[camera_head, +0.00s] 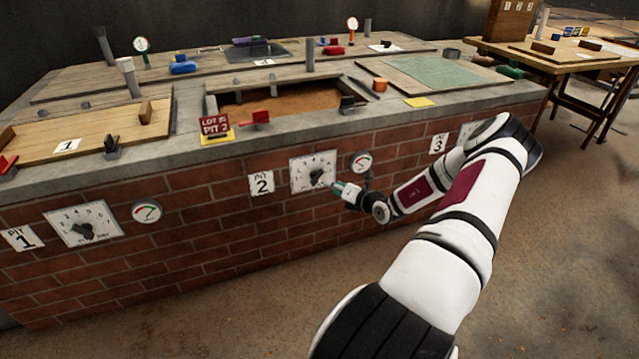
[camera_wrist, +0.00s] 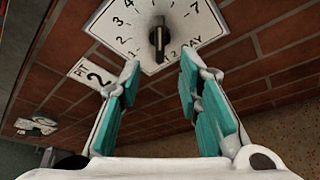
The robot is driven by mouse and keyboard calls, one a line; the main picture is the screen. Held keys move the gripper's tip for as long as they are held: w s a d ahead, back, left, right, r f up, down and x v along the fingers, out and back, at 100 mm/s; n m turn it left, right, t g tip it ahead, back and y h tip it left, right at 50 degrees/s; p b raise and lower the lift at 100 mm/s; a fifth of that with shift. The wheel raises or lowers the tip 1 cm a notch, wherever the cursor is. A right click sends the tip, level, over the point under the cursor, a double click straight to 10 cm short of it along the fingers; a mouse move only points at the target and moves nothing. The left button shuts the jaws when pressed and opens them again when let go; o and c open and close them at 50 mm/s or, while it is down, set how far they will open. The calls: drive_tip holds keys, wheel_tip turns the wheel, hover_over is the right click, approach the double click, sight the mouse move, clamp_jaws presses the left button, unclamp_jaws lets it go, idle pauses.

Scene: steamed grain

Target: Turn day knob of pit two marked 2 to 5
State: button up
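The day knob of pit two (camera_head: 316,177) is a dark knob on a white numbered dial plate (camera_head: 299,184) on the brick wall. The "PIT 2" label (camera_head: 261,184) is left of the plate. In the wrist view the knob (camera_wrist: 158,40) has a bar lying roughly up and down in the picture; which number it points to is unclear. My gripper (camera_head: 336,187) is just in front of the dial's lower right. In the wrist view my gripper (camera_wrist: 160,66) is open, its teal fingers apart with nothing between them, and the knob lies beyond the gap. Contact is not visible.
A round gauge (camera_head: 361,162) is on the wall just right of the dial, close to my wrist. The pit 1 dial (camera_head: 83,223) and its gauge (camera_head: 147,211) are to the left. A red "LOT IS PIT 2" sign (camera_head: 214,125) stands on the ledge above. The floor in front is clear.

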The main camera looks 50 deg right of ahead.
sight(319, 180)
drive_tip(key=b+x, duration=0.3)
drive_tip(key=x, duration=0.6)
drive_tip(key=shift+w, duration=0.1)
clamp_jaws()
